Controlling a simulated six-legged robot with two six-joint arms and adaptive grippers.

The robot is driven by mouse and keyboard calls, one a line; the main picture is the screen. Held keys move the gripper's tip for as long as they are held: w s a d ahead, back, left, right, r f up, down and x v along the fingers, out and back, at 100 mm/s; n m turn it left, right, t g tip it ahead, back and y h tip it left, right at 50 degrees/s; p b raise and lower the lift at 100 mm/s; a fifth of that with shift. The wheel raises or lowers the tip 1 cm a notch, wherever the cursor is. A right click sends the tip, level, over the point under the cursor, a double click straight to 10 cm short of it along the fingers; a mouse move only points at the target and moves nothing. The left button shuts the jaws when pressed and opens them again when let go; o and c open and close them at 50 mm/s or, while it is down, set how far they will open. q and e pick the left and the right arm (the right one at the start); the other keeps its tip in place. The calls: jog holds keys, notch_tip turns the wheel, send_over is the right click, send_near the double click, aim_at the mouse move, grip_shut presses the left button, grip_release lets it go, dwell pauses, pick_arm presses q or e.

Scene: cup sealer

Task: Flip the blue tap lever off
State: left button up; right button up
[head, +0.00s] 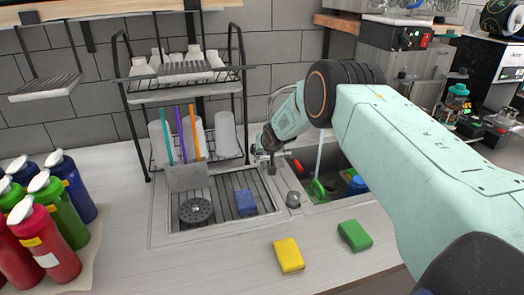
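My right arm reaches in from the right, and its gripper (268,158) is at the back edge of the sink, by the tap. The gripper is small and dark here, and I cannot tell whether its fingers are open or shut. A red tap lever (298,166) shows just right of the gripper. The blue lever cannot be made out; the gripper or arm may cover it. A thin curved grey tube (284,91), perhaps the tap's spout, shows partly behind my arm. A pale vertical streak (319,154), which looks like running water, drops into the sink basin (335,182). My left gripper is not in view.
Green and blue items lie in the basin. A blue sponge (246,202) and a round drain (196,211) are on the ribbed drainboard left of it. A yellow sponge (289,255) and green sponge (355,235) lie in front. A dish rack (148,165) and several bottles (62,253) stand left.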

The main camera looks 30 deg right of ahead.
jog(key=shift+s+a+r, duration=0.1)
jog(key=shift+s+r, duration=0.1)
jog(key=shift+r, duration=0.05)
jog(key=shift+c, duration=1.4)
jog(key=shift+w+f, duration=0.1)
grip_shut()
